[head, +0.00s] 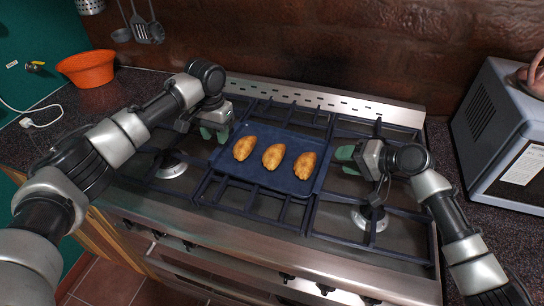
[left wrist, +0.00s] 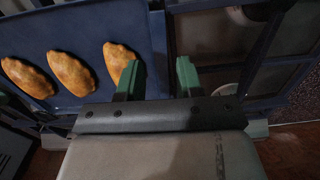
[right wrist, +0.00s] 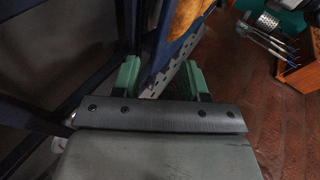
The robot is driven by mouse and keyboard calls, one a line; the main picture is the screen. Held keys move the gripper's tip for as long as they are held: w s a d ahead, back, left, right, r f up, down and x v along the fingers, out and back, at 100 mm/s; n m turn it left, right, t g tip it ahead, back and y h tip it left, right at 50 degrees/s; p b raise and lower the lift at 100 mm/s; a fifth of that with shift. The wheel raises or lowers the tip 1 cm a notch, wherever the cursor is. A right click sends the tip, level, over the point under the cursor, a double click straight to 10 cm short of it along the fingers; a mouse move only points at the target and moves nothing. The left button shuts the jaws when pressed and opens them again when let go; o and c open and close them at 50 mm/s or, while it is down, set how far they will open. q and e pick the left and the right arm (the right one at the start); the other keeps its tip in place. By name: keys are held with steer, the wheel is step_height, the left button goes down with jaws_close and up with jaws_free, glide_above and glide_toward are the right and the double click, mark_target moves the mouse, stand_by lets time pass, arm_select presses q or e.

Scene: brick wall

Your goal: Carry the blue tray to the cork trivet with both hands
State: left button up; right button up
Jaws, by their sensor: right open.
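The blue tray (head: 255,174) lies on the stove grates with three golden pastries (head: 273,156) on it; it also shows in the left wrist view (left wrist: 90,22). My left gripper (head: 214,132) is open at the tray's left edge; in the left wrist view its green fingers appear on either side of the rim line. My right gripper (head: 347,158) is open just off the tray's right edge. In the right wrist view a blue edge and part of a pastry (right wrist: 186,16) show beyond its fingers. I cannot make out a cork trivet in any view.
The tray rests on the dark grates of a steel stove (head: 290,230) with knobs along its front. An orange bowl (head: 87,69) stands on the left counter. A grey boxy appliance (head: 505,130) stands on the right counter. A brick wall rises behind, with hanging utensils (head: 140,28).

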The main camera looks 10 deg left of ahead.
mark_target(218, 149)
arm_select(q)
step_height(218, 149, down, 5)
steer(key=shift+f, duration=0.15)
arm_select(e)
steer(key=x, duration=0.5)
steer(key=shift+a, duration=0.1)
arm_select(q)
steer(key=shift+c, duration=0.3)
arm_select(e)
steer(key=shift+c, duration=0.2)
arm_select(q)
steer(key=c, duration=0.5)
arm_select(e)
steer(key=c, duration=0.5)
arm_select(q)
jaws_close()
arm_select(e)
jaws_close()
